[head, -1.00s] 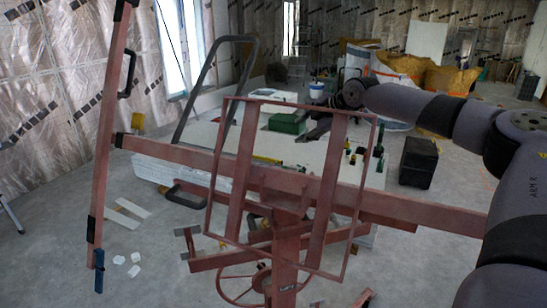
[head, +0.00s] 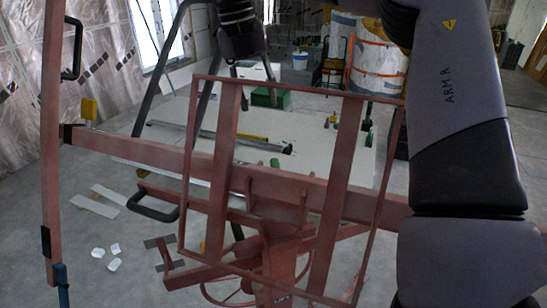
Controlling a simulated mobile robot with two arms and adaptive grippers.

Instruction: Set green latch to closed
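The red panel lift stands in front of me, with its tilted rectangular frame (head: 226,150) and long crossbar (head: 135,148). A small green piece (head: 275,163) shows at the crossbar's upper edge, inside the frame. I cannot tell for sure whether it is the green latch or how it is set. My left gripper is out of view.
White scraps (head: 114,264) lie on the floor at left. My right arm covers much of the right side.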

